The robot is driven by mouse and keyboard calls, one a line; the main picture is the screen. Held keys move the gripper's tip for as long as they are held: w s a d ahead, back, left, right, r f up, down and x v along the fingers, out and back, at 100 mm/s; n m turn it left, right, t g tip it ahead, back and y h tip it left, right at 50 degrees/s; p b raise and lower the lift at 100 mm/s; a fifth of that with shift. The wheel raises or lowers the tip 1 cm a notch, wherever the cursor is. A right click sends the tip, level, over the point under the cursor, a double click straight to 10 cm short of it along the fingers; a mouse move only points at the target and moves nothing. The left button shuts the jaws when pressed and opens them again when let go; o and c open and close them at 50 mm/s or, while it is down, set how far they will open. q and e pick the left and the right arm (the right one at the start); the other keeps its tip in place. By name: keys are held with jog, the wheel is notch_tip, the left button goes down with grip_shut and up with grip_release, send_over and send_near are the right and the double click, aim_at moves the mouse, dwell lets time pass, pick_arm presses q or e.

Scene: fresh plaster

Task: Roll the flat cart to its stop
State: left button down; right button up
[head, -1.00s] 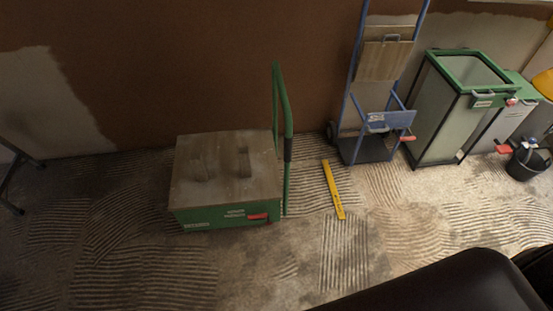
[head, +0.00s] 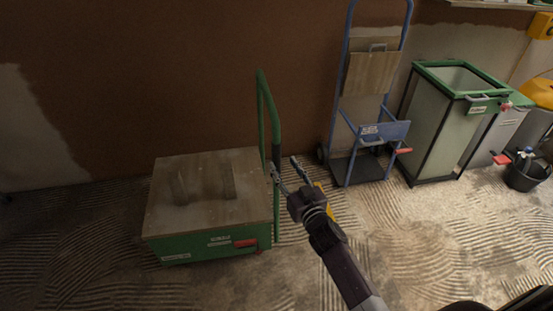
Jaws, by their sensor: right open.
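The flat cart (head: 205,205) stands against the brown wall in the head view, with a wooden deck, green sides and a red lever at its front right. Its green push handle (head: 264,100) rises at its right side, with a dark grip low on the near post. My right gripper (head: 284,168) is open, its fingertips close to that dark grip; I cannot tell whether they touch it. A yellow bar (head: 327,202) on the floor, perhaps the stop, is partly hidden behind my right gripper. My left gripper is not in view.
A blue hand truck (head: 365,130) stands against the wall right of the cart. A green-framed bin (head: 438,125), a grey bin and a black bucket (head: 526,172) are farther right. The ridged floor in front is clear.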

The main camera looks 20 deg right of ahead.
aim_at(278, 158)
jog(key=w+b, duration=0.1)
jog(key=w, duration=0.4)
jog(key=shift+w+a+f, duration=0.1)
jog(key=shift+w, duration=0.85)
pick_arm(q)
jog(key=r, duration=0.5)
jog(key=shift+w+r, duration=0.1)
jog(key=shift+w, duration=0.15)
pick_arm(e)
grip_shut()
